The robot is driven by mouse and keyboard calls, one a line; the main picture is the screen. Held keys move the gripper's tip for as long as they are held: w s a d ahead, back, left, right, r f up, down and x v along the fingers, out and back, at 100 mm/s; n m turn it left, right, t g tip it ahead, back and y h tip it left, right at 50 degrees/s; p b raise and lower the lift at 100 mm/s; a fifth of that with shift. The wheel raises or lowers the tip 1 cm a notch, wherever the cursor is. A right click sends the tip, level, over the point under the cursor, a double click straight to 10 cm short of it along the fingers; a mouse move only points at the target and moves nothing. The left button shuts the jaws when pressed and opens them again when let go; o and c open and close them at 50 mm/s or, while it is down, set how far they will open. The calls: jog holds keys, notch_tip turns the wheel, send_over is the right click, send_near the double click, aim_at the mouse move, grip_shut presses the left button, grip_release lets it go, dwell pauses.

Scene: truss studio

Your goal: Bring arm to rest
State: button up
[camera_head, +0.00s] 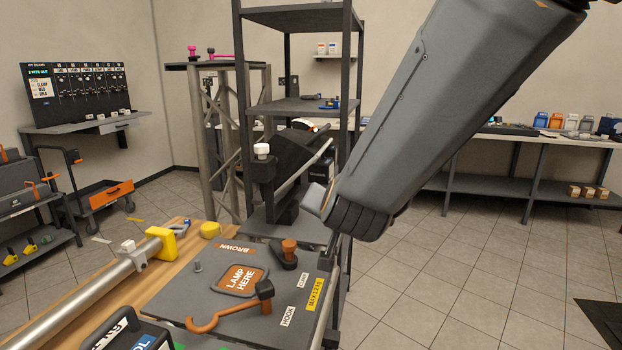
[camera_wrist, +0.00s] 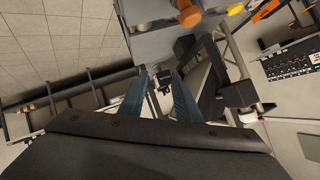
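My arm (camera_head: 445,110) crosses the head view from the upper right down to a dark ribbed joint above the right side of the board. My gripper is not clearly visible in the head view. In the wrist view my gripper (camera_wrist: 158,88) shows two blue-grey fingers standing apart, with a clear gap and nothing held between them. Behind the fingers, the dark shelf rack parts and a dark lamp-like body (camera_wrist: 208,82) show at a distance. I cannot tell how far the fingertips are from them.
A grey board (camera_head: 190,291) with a "LAMP HERE" pad, orange hook (camera_head: 225,316) and orange-topped knob (camera_head: 289,249) lies on a wooden bench. A metal tube (camera_head: 85,305) lies at left. A shelf rack (camera_head: 300,16) stands close behind. Floor (camera_head: 460,275) at right is clear.

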jog(key=s+d+f+n+g, duration=0.2)
jog(key=s+d+f+g, duration=0.3)
jog(key=s, duration=0.5)
jog(key=s+d+f+n+g+h, duration=0.1)
jog(key=s+d+f+n+g, duration=0.2)
jog(key=s+d+f+g, duration=0.3)
jog(key=s+d+f, duration=0.3)
jog(key=s+d, duration=0.1)
jog(key=s, duration=0.1)
jog(key=shift+s+d+f+g, duration=0.2)
jog(key=shift+d+f+g, duration=0.1)
jog(key=shift+d, duration=0.1)
jog(key=shift+s, duration=0.1)
